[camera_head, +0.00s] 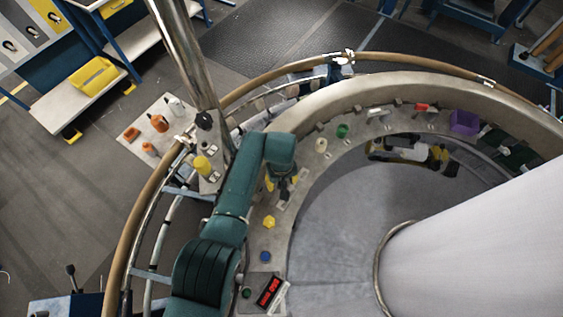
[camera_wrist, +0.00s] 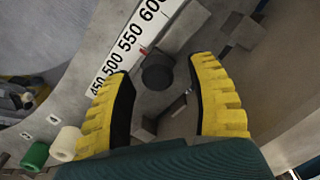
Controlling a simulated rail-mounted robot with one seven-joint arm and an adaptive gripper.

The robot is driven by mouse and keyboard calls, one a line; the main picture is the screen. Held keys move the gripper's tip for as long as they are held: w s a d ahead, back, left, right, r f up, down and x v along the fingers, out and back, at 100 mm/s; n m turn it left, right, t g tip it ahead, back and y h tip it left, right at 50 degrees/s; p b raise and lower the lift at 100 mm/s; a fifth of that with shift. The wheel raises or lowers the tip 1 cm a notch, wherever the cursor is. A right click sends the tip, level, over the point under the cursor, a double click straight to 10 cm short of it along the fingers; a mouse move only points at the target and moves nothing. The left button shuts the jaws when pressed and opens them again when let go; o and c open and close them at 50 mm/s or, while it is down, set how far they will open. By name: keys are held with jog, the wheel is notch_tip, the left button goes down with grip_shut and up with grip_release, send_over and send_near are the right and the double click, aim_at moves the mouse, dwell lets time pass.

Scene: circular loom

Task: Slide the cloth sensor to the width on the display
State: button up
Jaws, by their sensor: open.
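The cloth sensor shows in the wrist view as a dark round knob (camera_wrist: 158,72) on a grey block beside a white number scale (camera_wrist: 128,40). The scale reads 450, 500, 550, 600, and a small red mark (camera_wrist: 143,50) lies at its edge near 550. My gripper (camera_wrist: 165,92) is open, its yellow-ribbed fingers on either side of the knob; I cannot tell whether they touch it. In the head view my gripper (camera_head: 284,187) is over the ring table, hiding most of the sensor. The display (camera_head: 269,291) is a black box with red digits, too small to read.
The grey ring table (camera_head: 315,190) holds a yellow knob (camera_head: 269,222), a blue knob (camera_head: 265,257), a green spool (camera_head: 342,131) and a purple bin (camera_head: 464,122). A large white cylinder (camera_head: 480,240) stands inside the ring. A chrome post (camera_head: 185,60) rises left of my arm.

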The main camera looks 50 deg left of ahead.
notch_tip(320, 180, up, 11)
dwell(0.5)
